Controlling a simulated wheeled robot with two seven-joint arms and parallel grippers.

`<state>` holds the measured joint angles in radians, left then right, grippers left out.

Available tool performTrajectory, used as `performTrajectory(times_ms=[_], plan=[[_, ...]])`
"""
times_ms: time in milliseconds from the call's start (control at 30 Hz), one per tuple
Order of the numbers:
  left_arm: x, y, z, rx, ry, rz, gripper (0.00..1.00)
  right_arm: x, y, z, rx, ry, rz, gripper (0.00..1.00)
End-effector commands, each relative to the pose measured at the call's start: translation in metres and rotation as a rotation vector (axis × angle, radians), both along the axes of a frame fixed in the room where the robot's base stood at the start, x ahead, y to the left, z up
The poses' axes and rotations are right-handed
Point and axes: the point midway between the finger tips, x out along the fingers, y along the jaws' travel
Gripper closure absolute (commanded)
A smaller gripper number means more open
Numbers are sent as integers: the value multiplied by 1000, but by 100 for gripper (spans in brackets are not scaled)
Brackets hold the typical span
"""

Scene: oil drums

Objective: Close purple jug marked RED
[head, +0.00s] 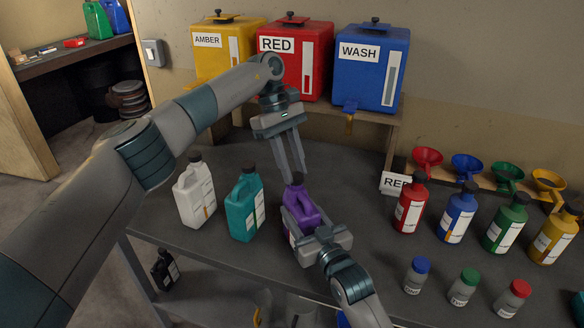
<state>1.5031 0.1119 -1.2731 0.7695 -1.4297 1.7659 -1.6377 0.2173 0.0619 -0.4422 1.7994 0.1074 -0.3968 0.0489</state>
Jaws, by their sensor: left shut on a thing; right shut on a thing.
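The purple jug (302,206) stands upright on the dark bench, with a dark cap (297,178) at its mouth. My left gripper (296,178) reaches down from above, its fingers shut on the cap. My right gripper (302,228) comes from the front and is shut on the jug's body. It hides the lower part of the jug, and any marking on the jug cannot be read. Whether the cap is fully seated cannot be told.
A white jug (195,192) and a teal jug (245,207) stand to the left. Red, blue, green and yellow bottles and small capped jars (417,275) stand to the right. AMBER, RED (290,68) and WASH tanks sit behind. A card (393,183) stands near the funnels.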

Motion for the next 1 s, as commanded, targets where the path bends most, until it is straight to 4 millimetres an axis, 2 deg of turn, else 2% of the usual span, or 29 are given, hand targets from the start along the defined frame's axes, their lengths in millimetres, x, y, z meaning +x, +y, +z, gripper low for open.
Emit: performTrajectory(times_ms=[300,700,733,800,1000], plan=[[4,-2,1,3,-4,-300,92,-1,0,-1,-2,-1,1,100],[4,-1,1,-2,-5,-345,92,-1,0,-1,-1,0,1,100],[4,-1,1,-3,-4,-345,65,-1,0,-1,-1,0,1,100],[4,-1,1,-2,-4,-346,53,-1,0,-1,-1,0,1,100],[3,-2,1,-4,-2,-347,53,-1,0,-1,-1,0,1,100]])
